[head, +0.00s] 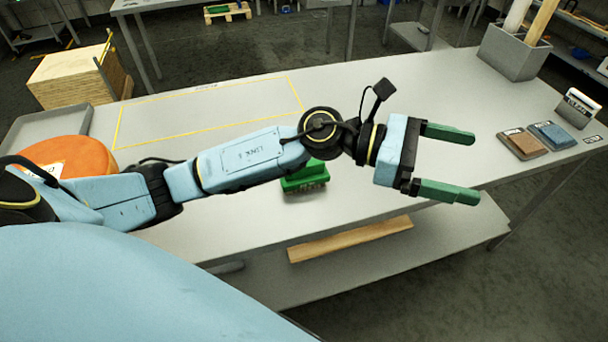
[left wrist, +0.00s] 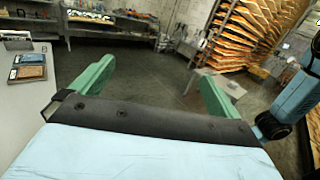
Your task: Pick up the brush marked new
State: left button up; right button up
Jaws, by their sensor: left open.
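A green block-shaped thing (head: 303,178), possibly a brush, lies on the table under my left arm, which partly covers it. At the table's right end lie a brown-topped pad or brush (head: 523,143) and a blue-topped one (head: 552,135), side by side. They also show at the left of the left wrist view, brown (left wrist: 28,73) and blue (left wrist: 30,59). I cannot read "new" on any of them. My left gripper (head: 477,167) is open and empty, left of the brown and blue pair and apart from them. My right gripper is not in view.
A small sign in a holder (head: 577,108) stands behind the blue and brown pair. A grey bin (head: 513,52) with upright rolls stands at the back right. An orange cheese wheel (head: 70,153) lies at left. The yellow-outlined table area (head: 210,108) is clear.

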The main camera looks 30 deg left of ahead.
pick_arm(q)
jog(key=w+a+f+m+g+y, duration=0.1)
jog(key=a+f+m+g+y, duration=0.25)
jog(key=f+m+y, duration=0.3)
jog(key=m+y, duration=0.5)
jog(key=y, duration=0.7)
send_over(304, 174)
jog(key=w, duration=0.1)
notch_tip(304, 174, down, 3)
jog(key=shift+n, duration=0.25)
jog(key=f, duration=0.6)
jog(key=shift+a+f, duration=0.2)
jog(key=shift+f, duration=0.05)
jog(key=shift+a+f+p, duration=0.2)
jog(key=shift+f+p, duration=0.55)
jog(key=shift+f, duration=2.4)
